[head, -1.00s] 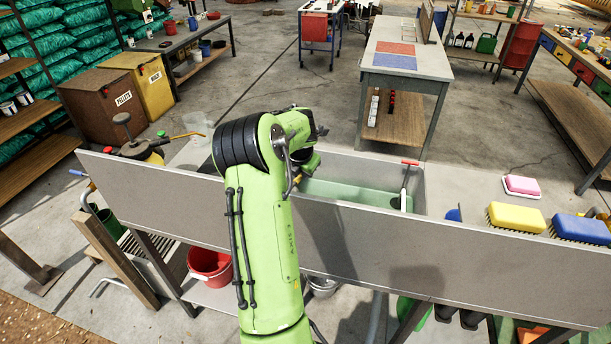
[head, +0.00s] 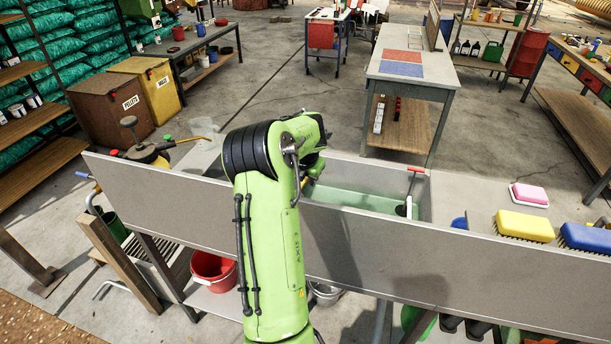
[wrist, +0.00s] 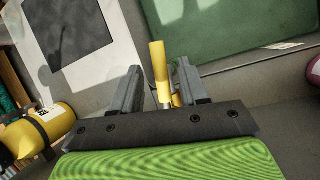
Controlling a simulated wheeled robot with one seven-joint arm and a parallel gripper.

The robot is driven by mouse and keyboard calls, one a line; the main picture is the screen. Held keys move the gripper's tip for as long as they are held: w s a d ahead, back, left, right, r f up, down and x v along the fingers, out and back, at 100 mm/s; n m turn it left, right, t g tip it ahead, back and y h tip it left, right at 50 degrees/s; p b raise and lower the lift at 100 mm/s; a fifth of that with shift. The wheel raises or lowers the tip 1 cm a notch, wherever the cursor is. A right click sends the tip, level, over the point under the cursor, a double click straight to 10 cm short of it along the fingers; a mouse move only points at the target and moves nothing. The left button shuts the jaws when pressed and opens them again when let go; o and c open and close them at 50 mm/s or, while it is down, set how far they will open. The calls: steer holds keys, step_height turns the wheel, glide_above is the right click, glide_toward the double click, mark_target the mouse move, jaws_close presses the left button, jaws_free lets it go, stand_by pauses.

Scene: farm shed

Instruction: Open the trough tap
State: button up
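The trough (head: 365,197) is a grey basin holding greenish water, set in a long grey bench. In the wrist view, a yellow lever (wrist: 158,62) stands up between the fingers of my gripper (wrist: 158,75); it looks like the tap handle. The fingers are open, one on each side of the lever, with a visible gap on both sides. The tap's body and spout are mostly hidden behind the gripper. In the head view, my green arm hides the gripper and most of the tap.
A red-handled tool (head: 411,190) stands at the trough's right end. A yellow sprayer (head: 150,152) stands to the left. A grey panel (head: 400,255) runs along the bench front.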

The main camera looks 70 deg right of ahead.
steer(key=v, duration=1.5)
steer(key=shift+a+r, duration=0.3)
steer(key=w+a+r+m+t+y, duration=0.2)
steer(key=w+a+m, duration=0.3)
steer(key=a, duration=0.8)
steer(key=w+a+r+m+t+y, duration=0.1)
steer(key=w+a+r+m+t, duration=0.15)
steer(key=w+a, duration=0.7)
steer(key=s+a+f+m, duration=0.2)
steer(key=s+a+m, duration=0.2)
steer(key=a, duration=0.7)
steer(key=s+a+f+m+y, duration=0.1)
steer(key=s+a+f+m, duration=0.1)
steer(key=s+a+m, duration=0.3)
steer(key=s+a, duration=0.4)
steer(key=a, duration=0.2)
steer(key=shift+s+f+g+y, duration=0.15)
steer(key=shift+g+y, duration=0.15)
steer(key=shift+g, duration=0.05)
